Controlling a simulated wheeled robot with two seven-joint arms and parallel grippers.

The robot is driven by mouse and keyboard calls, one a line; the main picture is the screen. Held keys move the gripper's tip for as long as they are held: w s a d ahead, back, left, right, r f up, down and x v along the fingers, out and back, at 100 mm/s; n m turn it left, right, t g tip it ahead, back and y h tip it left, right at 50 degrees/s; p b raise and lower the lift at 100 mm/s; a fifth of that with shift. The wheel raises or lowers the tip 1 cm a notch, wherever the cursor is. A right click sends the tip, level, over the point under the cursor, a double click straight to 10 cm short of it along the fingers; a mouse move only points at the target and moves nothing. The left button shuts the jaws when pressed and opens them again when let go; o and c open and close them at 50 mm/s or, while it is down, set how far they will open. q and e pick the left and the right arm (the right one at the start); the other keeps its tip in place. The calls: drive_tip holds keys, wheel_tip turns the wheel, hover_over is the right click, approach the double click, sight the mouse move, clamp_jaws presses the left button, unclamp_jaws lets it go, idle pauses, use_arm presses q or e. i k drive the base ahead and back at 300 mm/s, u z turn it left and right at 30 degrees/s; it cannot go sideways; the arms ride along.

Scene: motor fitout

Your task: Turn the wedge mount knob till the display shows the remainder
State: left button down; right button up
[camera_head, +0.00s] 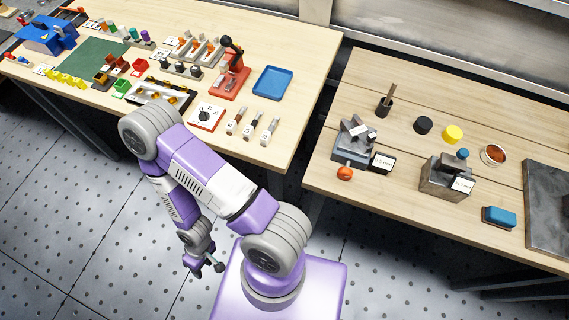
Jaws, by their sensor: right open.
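On the right bench, a grey wedge-shaped mount (354,138) stands with an orange-red knob (345,173) at its front. A small white display (382,162) in a dark frame is beside it; its figures are too small to read surely. My right gripper (207,268) hangs low over the floor, left of the purple base, well away from the mount and knob. It is open, with nothing seen in it. My left gripper is not in view.
A second grey block (443,178) with a blue knob (463,153) and its own display (462,184) stands to the right. Black (423,125) and yellow (453,134) round pieces lie behind. The left bench (300,50) is crowded. A gap separates the benches.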

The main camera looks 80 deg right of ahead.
sight(346, 173)
drive_tip(key=i, duration=1.15)
drive_tip(key=z, duration=4.4)
